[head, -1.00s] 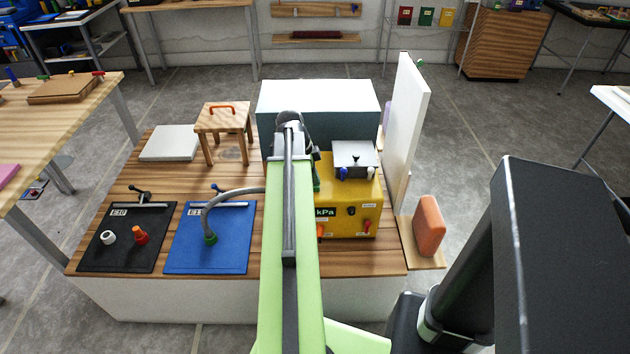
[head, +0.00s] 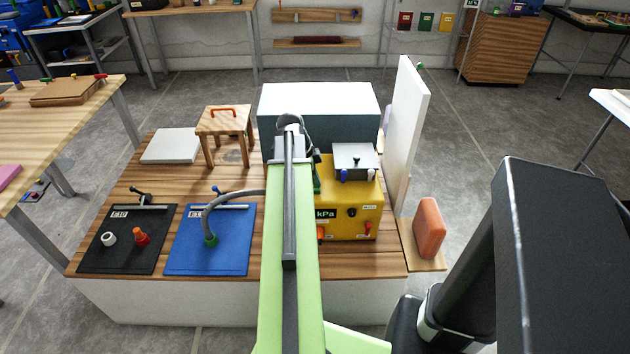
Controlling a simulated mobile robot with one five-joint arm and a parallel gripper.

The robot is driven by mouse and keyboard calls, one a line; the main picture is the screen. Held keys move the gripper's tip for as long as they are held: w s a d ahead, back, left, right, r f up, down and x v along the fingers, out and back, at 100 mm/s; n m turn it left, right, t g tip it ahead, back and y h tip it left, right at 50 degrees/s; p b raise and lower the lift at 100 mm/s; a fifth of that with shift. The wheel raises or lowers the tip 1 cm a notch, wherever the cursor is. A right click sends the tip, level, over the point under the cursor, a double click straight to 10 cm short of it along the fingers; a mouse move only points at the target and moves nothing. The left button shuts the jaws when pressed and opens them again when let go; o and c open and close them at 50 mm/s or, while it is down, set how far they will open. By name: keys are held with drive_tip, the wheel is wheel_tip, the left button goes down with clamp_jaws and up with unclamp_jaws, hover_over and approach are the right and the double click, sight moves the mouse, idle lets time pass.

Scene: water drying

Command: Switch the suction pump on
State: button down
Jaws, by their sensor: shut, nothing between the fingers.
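The suction pump is a yellow box (head: 340,228) on the wooden bench top, with a dark kPa display (head: 325,213) on its front. A red switch or lever (head: 367,227) is at the front's lower right, with a black knob (head: 351,212) to its left. An orange-red control (head: 321,234) shows at the lower left, partly behind my arm. I cannot read which control is the pump's switch. My gripper (head: 316,180) is at the far end of my green arm, by the box's left side; it is shut and empty, its fingertips mostly hidden.
A blue mat (head: 185,255) with a grey hose (head: 228,195) and a black mat (head: 95,255) lie left. A small wooden stool (head: 224,122) and a pale block (head: 320,100) stand behind. A white panel (head: 408,120) and orange block (head: 429,228) stand right.

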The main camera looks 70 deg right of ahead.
drive_tip(key=shift+s+a+f, duration=0.1)
drive_tip(key=shift+a+f, duration=0.3)
drive_tip(key=shift+r+p, duration=0.4)
drive_tip(key=shift+p, duration=0.2)
drive_tip(key=d+p+v, duration=0.2)
drive_tip(key=p+v, duration=1.1)
drive_tip(key=shift+d+r+p, duration=0.35)
drive_tip(key=shift+d+r, duration=0.1)
drive_tip(key=shift+r, duration=0.1)
